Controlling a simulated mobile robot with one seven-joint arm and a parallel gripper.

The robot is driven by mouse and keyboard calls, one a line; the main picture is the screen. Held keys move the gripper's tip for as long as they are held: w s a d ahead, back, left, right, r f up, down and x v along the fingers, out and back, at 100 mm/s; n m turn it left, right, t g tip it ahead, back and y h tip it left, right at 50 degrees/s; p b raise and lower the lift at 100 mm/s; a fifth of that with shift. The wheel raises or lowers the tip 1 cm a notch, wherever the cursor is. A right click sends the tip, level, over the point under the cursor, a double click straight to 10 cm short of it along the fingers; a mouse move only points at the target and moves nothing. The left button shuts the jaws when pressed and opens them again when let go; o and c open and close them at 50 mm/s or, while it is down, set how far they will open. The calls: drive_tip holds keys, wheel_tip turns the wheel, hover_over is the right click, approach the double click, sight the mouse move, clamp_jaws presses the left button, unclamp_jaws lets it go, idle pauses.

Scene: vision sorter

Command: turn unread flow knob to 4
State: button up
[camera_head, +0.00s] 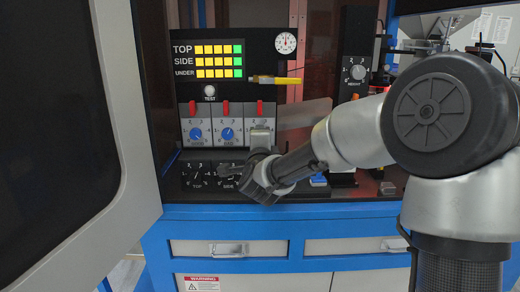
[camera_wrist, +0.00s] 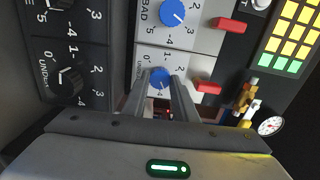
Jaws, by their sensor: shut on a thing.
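The unread flow knob is a small blue dial (camera_wrist: 160,76) on a white panel with printed numbers, seen in the wrist view. My gripper (camera_wrist: 162,84) has its two grey fingers on either side of this knob and is shut on it. The fingers cover part of the dial, and I cannot tell which number its pointer faces. In the head view my gripper (camera_head: 262,160) is in front of the third white panel (camera_head: 258,126), and it hides the knob and label there.
The bad knob (camera_head: 226,134) and good knob (camera_head: 196,134) are to the left. Red levers stand above the panels. Black knobs (camera_head: 195,176) are below left. A yellow part (camera_head: 275,80) sticks out under the light display (camera_head: 217,60). The open door (camera_head: 70,130) bounds the left.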

drive_tip(key=m+b, duration=0.2)
drive_tip(key=b, duration=0.1)
drive_tip(key=shift+a+f+m, duration=0.1)
drive_tip(key=shift+f+m, duration=0.05)
drive_tip(key=shift+m, duration=0.25)
drive_tip(key=shift+m+b, duration=0.55)
drive_tip(key=shift+m, duration=0.15)
drive_tip(key=shift+r, duration=0.2)
drive_tip(key=o, duration=1)
drive_tip(key=shift+o, duration=0.2)
